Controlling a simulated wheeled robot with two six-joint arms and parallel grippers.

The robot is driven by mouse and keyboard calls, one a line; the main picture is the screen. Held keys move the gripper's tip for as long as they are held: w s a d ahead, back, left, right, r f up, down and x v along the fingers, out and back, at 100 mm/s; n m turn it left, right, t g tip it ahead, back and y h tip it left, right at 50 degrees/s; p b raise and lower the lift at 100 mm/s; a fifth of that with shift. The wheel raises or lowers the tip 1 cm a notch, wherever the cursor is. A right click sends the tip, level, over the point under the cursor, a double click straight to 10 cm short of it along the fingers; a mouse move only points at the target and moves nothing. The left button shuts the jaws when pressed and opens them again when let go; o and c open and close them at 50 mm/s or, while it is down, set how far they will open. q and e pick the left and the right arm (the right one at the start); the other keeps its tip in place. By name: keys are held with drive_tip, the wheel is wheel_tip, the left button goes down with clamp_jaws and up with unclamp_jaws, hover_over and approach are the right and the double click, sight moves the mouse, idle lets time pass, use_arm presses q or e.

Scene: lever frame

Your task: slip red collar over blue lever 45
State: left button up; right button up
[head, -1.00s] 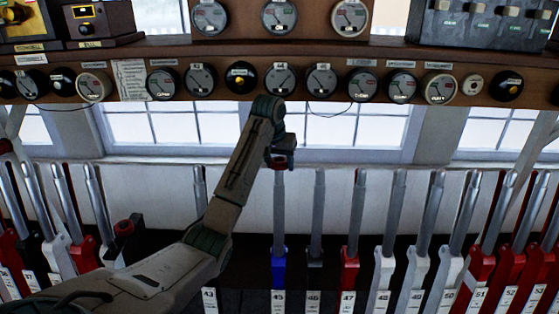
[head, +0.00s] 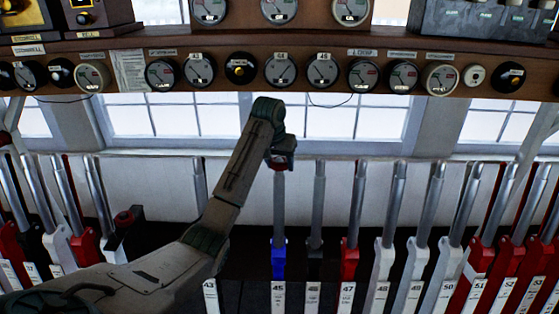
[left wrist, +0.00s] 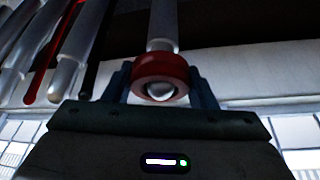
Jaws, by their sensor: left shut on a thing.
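Blue lever 45 (head: 279,258) stands upright in the row, with a grey metal shaft and a blue lower part. My left gripper (head: 281,160) is at the top of this lever, pointing down. It is shut on the red collar (left wrist: 160,68), a ring held between its two fingers. In the left wrist view the rounded lever tip (left wrist: 160,91) shows in the collar's hole, and the shaft (left wrist: 162,25) runs on beyond the ring. The collar is around the lever's top end. In the head view the fingers partly hide the collar. My right gripper is not in view.
Lever 46 (head: 315,255) and red lever 47 (head: 350,260) stand close to the right, with more levers beyond. Lever 43 (head: 200,185) is to the left. A gauge shelf (head: 300,43) runs above.

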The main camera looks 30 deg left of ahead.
use_arm(q)
drive_tip(key=shift+s+f, duration=0.1)
drive_tip(key=shift+f, duration=0.35)
drive_tip(key=o, duration=1.2)
drive_tip(key=shift+c, duration=0.2)
